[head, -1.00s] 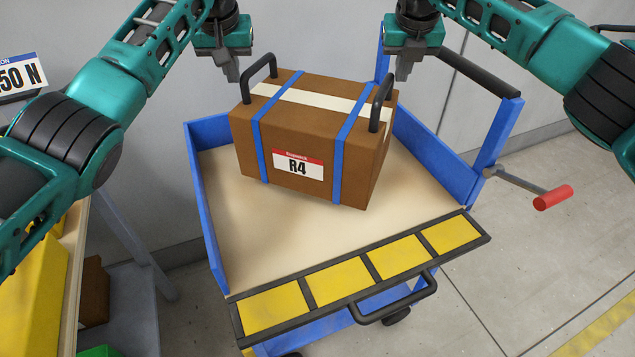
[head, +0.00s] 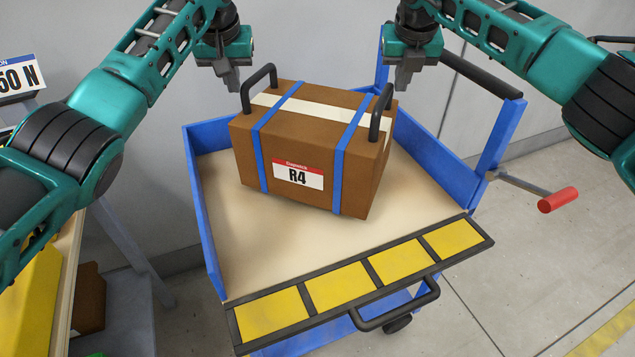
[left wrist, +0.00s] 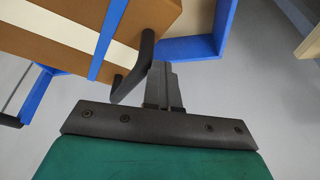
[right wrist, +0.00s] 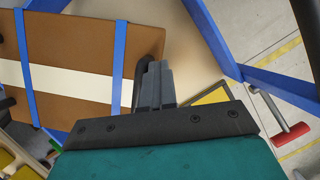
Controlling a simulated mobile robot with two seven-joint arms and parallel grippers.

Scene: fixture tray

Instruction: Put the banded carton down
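The banded carton (head: 268,160) is brown with two blue bands, a pale strip, an R4 label and two dark handles. It is level, turned slightly, over the bed of the blue cart (head: 215,245); I cannot tell whether its underside touches.
The cart has low blue side walls, a yellow-panelled front edge (head: 335,288) and a red-gripped crank (head: 558,200) on the right. Bare bed lies in front of the carton. A shelf stand with a yellow item (head: 30,300) stands at the left. A wall is behind.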

